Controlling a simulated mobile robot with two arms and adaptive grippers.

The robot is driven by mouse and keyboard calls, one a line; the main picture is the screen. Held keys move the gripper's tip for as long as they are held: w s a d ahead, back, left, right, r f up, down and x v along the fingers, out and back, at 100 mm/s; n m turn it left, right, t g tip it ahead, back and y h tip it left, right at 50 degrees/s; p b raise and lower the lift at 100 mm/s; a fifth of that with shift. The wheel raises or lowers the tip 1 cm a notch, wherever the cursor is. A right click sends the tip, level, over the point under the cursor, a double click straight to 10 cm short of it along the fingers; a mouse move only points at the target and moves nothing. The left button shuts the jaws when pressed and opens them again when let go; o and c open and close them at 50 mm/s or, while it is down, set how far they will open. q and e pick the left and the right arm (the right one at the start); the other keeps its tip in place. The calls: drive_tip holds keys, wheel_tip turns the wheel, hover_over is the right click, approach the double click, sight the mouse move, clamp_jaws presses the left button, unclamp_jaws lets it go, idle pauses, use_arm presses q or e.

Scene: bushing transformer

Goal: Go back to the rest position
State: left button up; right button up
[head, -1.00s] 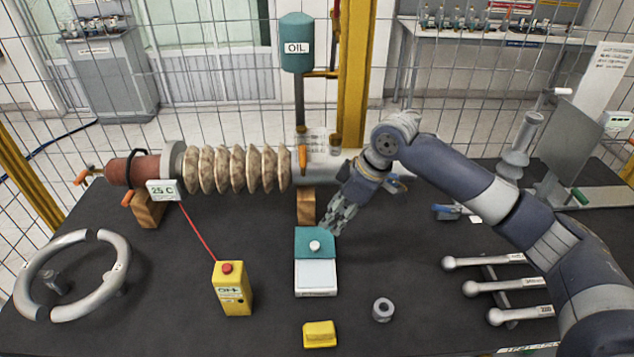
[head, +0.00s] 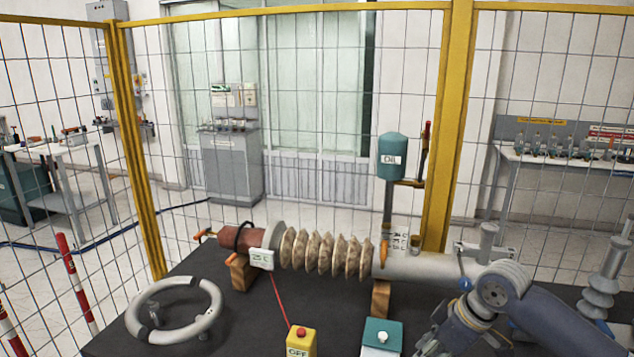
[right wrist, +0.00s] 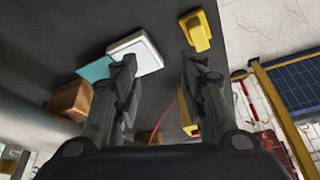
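My right arm enters the head view at the lower right, and its gripper (head: 447,338) is partly cut off by the lower edge. In the right wrist view its two fingers (right wrist: 157,75) are spread apart with nothing between them. It hangs above the black table, to the right of the teal and white box (head: 381,337). That box also shows beyond the left finger in the right wrist view (right wrist: 139,52). My left gripper is not in either view.
The ribbed bushing (head: 325,254) lies across the table on wooden blocks. A grey ring (head: 213,312) is at the left, and a yellow button box (head: 301,342) is in front. An oil tank (head: 391,156) stands behind. A wire fence (head: 290,120) closes off the back.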

drive_tip(key=s+a+f+m, duration=0.1)
drive_tip(key=s+a+f, duration=0.9)
drive_tip(key=s+f, duration=0.3)
drive_tip(key=s+d+f+m+h, duration=0.15)
drive_tip(key=s+d+m, duration=0.25)
drive_tip(key=s, duration=0.4)
drive_tip(key=s+d+f+m+h, duration=0.1)
drive_tip(key=s+d+m+h, duration=0.15)
drive_tip(key=s+d, duration=0.45)
drive_tip(key=s+a+f+b, duration=0.1)
drive_tip(key=s+f, duration=0.1)
drive_tip(key=f, duration=1.2)
drive_tip(key=s+a+f+b, duration=0.1)
drive_tip(key=s+f, duration=0.1)
drive_tip(key=f, duration=1.3)
use_arm(q)
drive_tip(key=f, duration=0.1)
drive_tip(key=w+f+b, duration=0.1)
drive_tip(key=shift+f, duration=0.4)
use_arm(e)
drive_tip(key=s+d+f+g, duration=0.1)
drive_tip(key=s+d+f, duration=0.2)
drive_tip(key=s+f, duration=1.3)
drive_tip(key=shift+s+f+g+y, duration=0.3)
drive_tip(key=shift+f+g, duration=0.05)
drive_tip(key=shift+g, duration=0.05)
